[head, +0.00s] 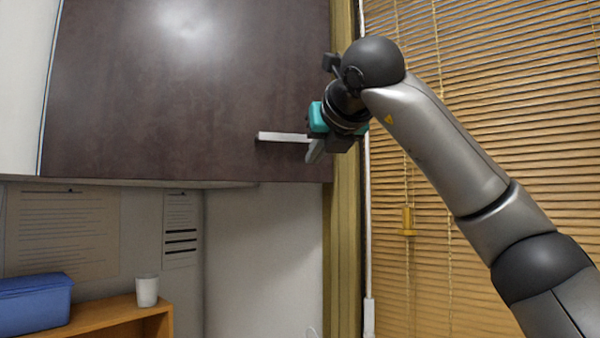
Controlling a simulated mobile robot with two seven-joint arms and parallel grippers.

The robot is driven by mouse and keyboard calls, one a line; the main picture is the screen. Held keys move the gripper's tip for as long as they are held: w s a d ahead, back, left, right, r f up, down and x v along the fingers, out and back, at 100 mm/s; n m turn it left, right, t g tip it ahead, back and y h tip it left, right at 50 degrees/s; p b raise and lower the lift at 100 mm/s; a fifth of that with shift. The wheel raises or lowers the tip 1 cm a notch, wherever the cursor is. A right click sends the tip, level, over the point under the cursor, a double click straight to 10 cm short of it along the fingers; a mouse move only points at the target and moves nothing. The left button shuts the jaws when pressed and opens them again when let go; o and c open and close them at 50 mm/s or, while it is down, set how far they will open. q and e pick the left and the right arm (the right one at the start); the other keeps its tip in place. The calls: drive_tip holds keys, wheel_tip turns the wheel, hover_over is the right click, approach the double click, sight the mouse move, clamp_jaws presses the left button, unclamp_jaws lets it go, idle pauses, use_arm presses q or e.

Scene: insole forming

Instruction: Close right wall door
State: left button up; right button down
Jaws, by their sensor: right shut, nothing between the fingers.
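The wall door (180,100) is a dark brown panel filling the upper left of the head view, with a bright glare near its top. A pale bar handle (284,137) sits near its lower right corner. My right gripper (315,152) is shut and empty at the right end of the handle, in front of the door's right edge. I cannot tell whether the fingers touch the handle or the door. How far the door stands from its frame is not clear from this angle. My left gripper is not in view.
A window with wooden blinds (500,110) and a blind cord fills the right side, behind my right arm. Below the door are a wooden shelf (120,316), a blue box (35,303), a white cup (147,291) and posted papers (62,232).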

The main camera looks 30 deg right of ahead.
drive_tip(key=p, duration=0.3)
approach(296, 177)
drive_tip(key=x, duration=0.5)
drive_tip(key=shift+w+d+f, duration=0.1)
drive_tip(key=shift+w, duration=0.05)
drive_tip(key=shift+w+d, duration=0.15)
drive_tip(key=shift+w, duration=0.4)
drive_tip(key=shift+f, duration=0.1)
drive_tip(key=shift+p, duration=0.3)
